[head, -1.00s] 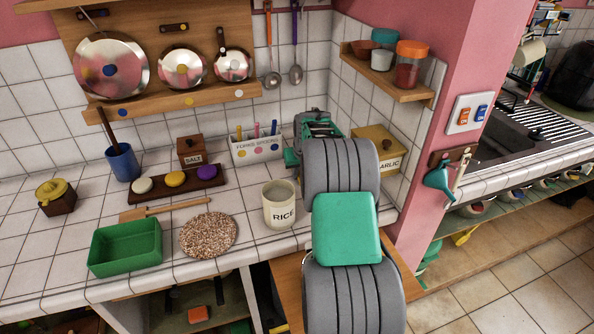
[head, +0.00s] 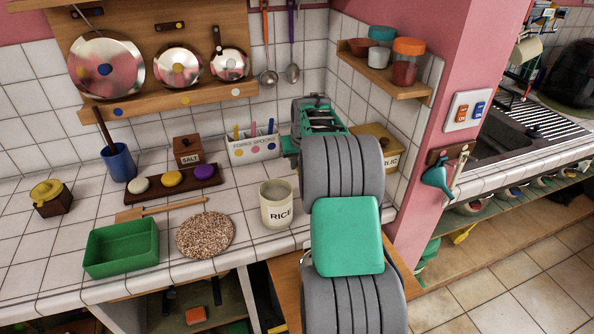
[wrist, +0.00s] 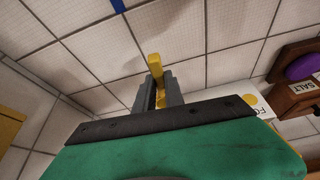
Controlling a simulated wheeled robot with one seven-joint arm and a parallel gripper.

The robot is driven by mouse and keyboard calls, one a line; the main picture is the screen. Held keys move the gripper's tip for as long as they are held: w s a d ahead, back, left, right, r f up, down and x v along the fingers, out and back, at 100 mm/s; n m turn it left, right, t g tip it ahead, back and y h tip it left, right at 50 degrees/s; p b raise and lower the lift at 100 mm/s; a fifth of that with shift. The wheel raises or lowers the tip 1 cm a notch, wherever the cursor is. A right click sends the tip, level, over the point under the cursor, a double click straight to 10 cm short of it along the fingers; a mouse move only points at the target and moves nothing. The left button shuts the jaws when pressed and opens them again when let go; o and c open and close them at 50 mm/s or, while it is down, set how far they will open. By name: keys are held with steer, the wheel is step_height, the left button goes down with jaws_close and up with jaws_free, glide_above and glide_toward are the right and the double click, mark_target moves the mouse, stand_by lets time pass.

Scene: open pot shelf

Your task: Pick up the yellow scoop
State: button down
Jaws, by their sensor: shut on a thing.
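My gripper (wrist: 160,97) shows in the wrist view with its dark fingers shut on the yellow scoop (wrist: 155,66). A yellow end of the scoop sticks out past the fingertips; the rest is hidden between the fingers and behind the dark gripper bar. Pale tiles lie beyond it. In the head view my wrist is between the white utensil box and the garlic box, and my arm hides the fingers and the scoop.
The white utensil box (head: 254,147), salt box (head: 187,150), rice jar (head: 276,204) and garlic box (head: 378,142) stand close around my arm. A small wall shelf (head: 385,80) with jars is above right.

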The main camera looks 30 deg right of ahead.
steer(key=s+a+r+b, duration=0.1)
steer(key=s+a+r, duration=0.1)
steer(key=s+r, duration=0.2)
steer(key=s+a+r+b, duration=0.2)
steer(key=s+r, duration=0.2)
steer(key=s, duration=0.4)
steer(key=shift+s+a+r, duration=0.25)
steer(key=shift+s+r, duration=0.05)
steer(key=shift+r, duration=0.1)
